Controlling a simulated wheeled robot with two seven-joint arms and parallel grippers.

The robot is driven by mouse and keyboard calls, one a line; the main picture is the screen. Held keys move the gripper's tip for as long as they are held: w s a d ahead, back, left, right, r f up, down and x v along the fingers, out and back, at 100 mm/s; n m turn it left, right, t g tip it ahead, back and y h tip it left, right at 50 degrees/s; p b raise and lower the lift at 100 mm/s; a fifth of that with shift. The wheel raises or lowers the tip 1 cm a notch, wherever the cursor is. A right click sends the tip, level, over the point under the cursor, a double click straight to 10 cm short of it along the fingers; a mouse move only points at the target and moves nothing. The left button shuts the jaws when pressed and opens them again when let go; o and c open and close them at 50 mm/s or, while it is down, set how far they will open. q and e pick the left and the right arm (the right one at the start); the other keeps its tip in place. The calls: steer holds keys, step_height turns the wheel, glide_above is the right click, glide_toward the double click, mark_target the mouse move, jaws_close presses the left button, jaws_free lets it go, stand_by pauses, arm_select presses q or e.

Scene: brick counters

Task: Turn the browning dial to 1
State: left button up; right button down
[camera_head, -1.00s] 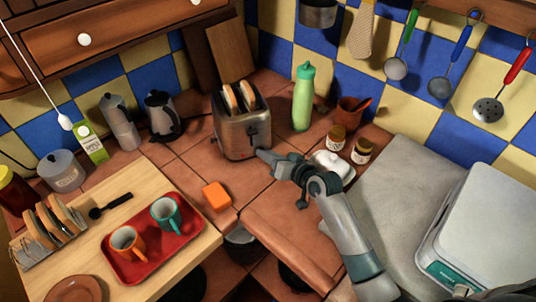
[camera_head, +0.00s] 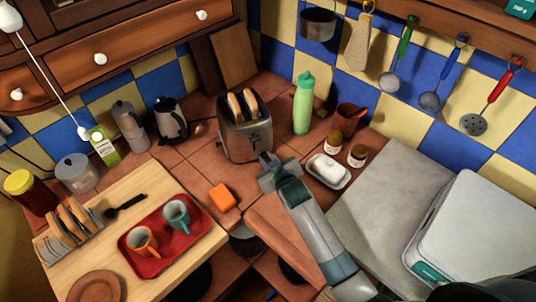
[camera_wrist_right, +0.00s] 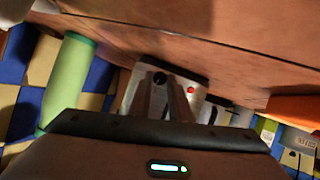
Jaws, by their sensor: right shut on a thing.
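The metal toaster (camera_head: 240,146) stands on the tiled counter with two bread slices (camera_head: 243,104) in its slots. My right gripper (camera_head: 267,160) is at the lower right of its front face. In the right wrist view, the toaster's front panel (camera_wrist_right: 200,100) shows a red button (camera_wrist_right: 191,90). The dark browning dial (camera_wrist_right: 160,78) sits between the fingertips of my right gripper (camera_wrist_right: 157,84), which is shut on it. The dial's numbers and setting cannot be read. In the head view the gripper hides the dial. My left gripper is not in view.
A green bottle (camera_head: 303,104) stands right of the toaster. A butter dish (camera_head: 329,171) and two small jars lie close right of my right arm. An orange block (camera_head: 222,197) and a red tray (camera_head: 157,250) with two mugs are on the left.

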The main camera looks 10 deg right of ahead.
steer(key=shift+a+n+h, duration=0.2)
steer(key=shift+n+h, duration=0.2)
steer(key=shift+n, duration=0.1)
steer(key=shift+a+n+t+h, duration=0.1)
steer(key=shift+n+t+h, duration=0.3)
steer(key=shift+n+h, duration=0.35)
steer(key=c, duration=1.6)
jaws_free()
steer(key=shift+c, duration=0.2)
steer(key=shift+s, duration=0.15)
steer(key=b+v, duration=0.4)
steer(key=v, duration=1.3)
steer(key=shift+s, duration=0.15)
